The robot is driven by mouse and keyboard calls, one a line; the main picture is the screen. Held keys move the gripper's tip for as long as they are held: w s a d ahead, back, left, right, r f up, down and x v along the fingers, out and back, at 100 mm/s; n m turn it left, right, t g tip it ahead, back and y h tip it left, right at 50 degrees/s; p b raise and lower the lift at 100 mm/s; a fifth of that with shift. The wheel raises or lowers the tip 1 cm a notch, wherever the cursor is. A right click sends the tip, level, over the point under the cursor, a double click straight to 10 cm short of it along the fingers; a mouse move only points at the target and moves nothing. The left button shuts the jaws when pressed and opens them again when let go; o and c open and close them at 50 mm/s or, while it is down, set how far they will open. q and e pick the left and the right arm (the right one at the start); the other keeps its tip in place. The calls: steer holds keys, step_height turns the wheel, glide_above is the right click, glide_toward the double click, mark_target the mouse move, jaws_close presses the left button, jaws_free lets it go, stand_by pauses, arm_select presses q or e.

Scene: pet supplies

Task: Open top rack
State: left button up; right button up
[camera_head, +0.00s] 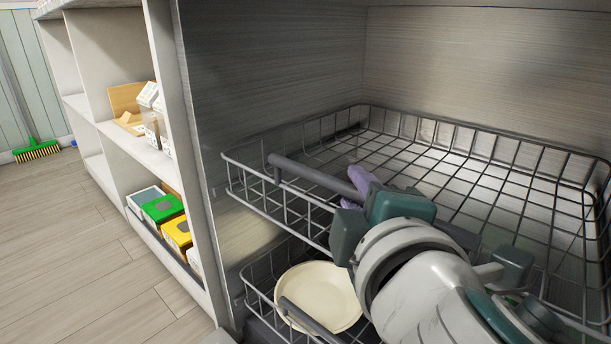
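The top rack (510,152) is a grey wire basket inside a metal-walled dishwasher, and its bare grid floor shows. A dark bar handle (315,176) runs along its front. My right gripper (358,190) is at the middle of this handle, with teal finger parts above and below the bar and purplish tips beside it. The hand hides the contact, so I cannot tell whether the fingers are closed on the bar. My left gripper is not in view.
A lower rack (257,288) holds a cream plate (318,294) and has its own bar handle. At left, a white shelf unit (165,110) holds boxes. A broom (37,150) stands at the far wall. The wooden floor (70,250) at left is clear.

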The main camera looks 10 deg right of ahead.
steer(key=shift+c, duration=0.4)
jaws_close()
stand_by(0.9)
